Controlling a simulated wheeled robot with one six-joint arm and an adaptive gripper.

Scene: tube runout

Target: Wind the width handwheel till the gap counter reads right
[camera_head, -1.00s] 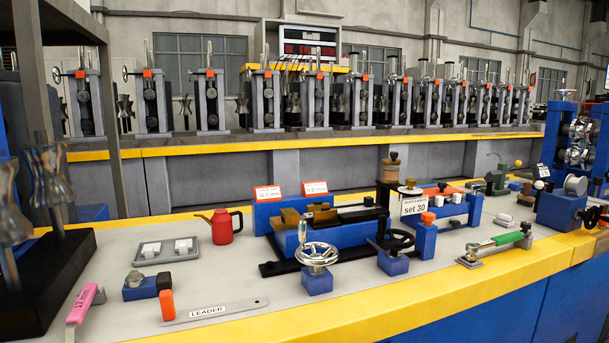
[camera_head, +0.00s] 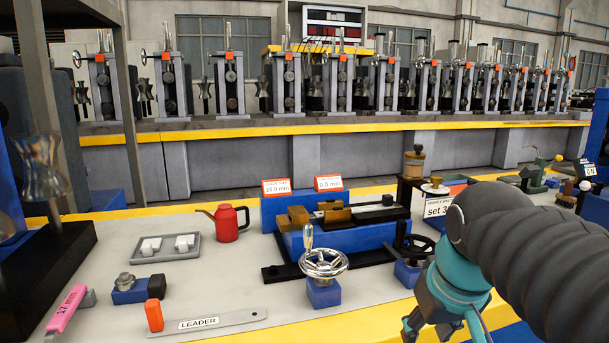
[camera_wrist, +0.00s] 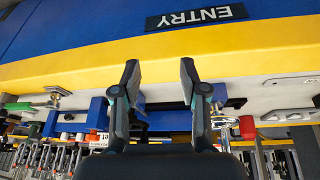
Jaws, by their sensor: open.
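A chrome handwheel (camera_head: 323,263) with an upright crank handle stands on a blue block at the front of a blue fixture (camera_head: 328,244). A black handwheel (camera_head: 414,247) on another blue block is to its right, partly behind my arm. Two red-topped cards stand on the fixture: the left (camera_head: 276,187) has a small mm figure I cannot read surely, the right (camera_head: 328,183) seems to read 0.0 mm. A white card (camera_head: 437,208) begins "set 3", its end hidden by my arm. My gripper (camera_head: 445,328) is right of the chrome wheel, over the front edge. The wrist view shows its fingers (camera_wrist: 160,72) apart and empty.
A red can (camera_head: 231,223), a grey tray (camera_head: 160,249) and a LEADER strip (camera_head: 208,323) lie on the left of the bench. Free bench top lies left of the chrome wheel.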

